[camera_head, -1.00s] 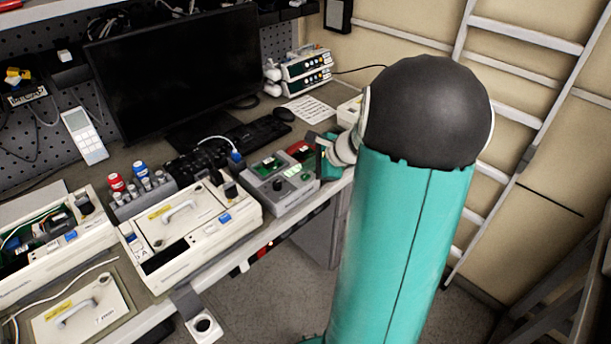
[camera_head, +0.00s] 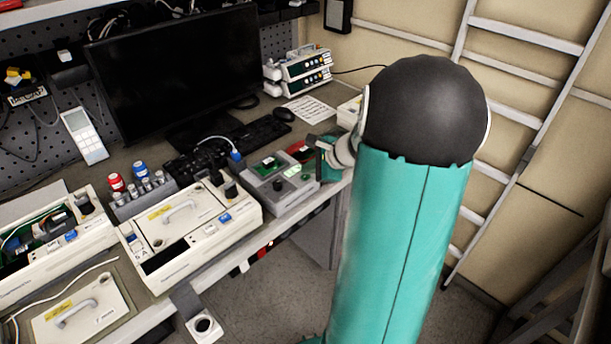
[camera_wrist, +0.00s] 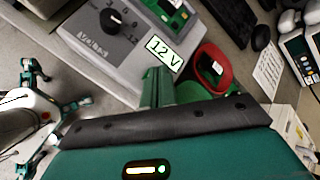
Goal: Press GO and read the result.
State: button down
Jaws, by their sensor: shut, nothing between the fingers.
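The grey tester box (camera_head: 285,203) stands at the bench's front edge, right of the white pump. The display is small and pale in the head view (camera_head: 292,171). My gripper (camera_wrist: 158,86) is shut and empty, its fingers by the box's edge below the display. In the head view my gripper (camera_head: 319,160) is at the box's right end. I cannot make out a GO button or whether the fingers touch anything.
A red tray (camera_wrist: 225,58) lies close beside the box and my fingers. The keyboard (camera_head: 258,135), mouse (camera_head: 284,114) and a paper sheet (camera_head: 309,109) lie behind. A white pump (camera_head: 190,235) stands left. A ladder (camera_head: 525,130) leans at the right wall.

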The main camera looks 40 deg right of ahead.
aim_at(309, 179)
jog(key=shift+f, duration=0.4)
dwell(0.5)
jog(key=shift+r, duration=0.85)
jog(key=shift+r, duration=0.1)
jog(key=shift+r, duration=2.4)
